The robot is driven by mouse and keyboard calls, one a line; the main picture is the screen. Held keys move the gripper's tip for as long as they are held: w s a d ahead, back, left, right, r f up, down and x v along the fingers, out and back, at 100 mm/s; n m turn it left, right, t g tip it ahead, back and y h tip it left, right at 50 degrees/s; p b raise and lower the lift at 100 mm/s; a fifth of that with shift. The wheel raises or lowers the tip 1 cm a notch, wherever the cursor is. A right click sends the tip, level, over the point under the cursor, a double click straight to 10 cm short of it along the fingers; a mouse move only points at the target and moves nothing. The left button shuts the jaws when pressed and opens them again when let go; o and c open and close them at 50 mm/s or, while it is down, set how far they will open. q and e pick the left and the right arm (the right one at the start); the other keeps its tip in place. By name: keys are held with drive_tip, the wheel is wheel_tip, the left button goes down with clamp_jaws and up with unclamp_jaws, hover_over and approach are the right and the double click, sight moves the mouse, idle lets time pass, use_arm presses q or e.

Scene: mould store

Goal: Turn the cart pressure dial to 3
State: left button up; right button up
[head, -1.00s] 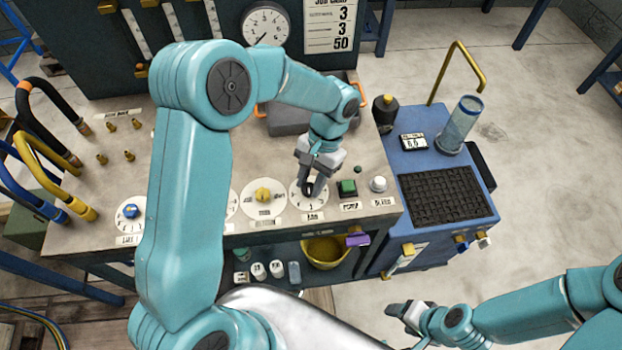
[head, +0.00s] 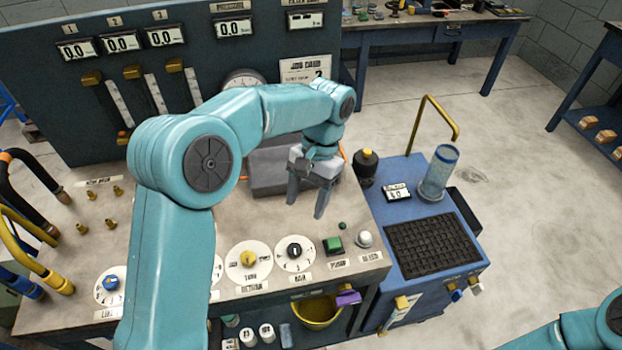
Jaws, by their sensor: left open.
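A white dial (head: 279,264) with a black knob (head: 294,250) and a label that seems to read BAR sits on the front of the bench. A pale mark shows on the knob, but the number it points to is too small to read. My left gripper (head: 306,198) is open and empty, above and behind this dial, with its fingers pointing down and clear of the knob. The blue cart (head: 397,267) stands at the bench's right end with a small display (head: 396,193), its digits unclear. My right gripper is out of view.
Left of the black knob is a dial with a yellow knob (head: 248,258); a blue-knobbed dial (head: 111,283) is further left. A green button (head: 332,245) and a white knob (head: 364,238) are to the right. A grey block (head: 265,172) lies behind my gripper.

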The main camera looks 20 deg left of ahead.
use_arm(q)
drive_tip(key=v, duration=0.5)
idle(0.5)
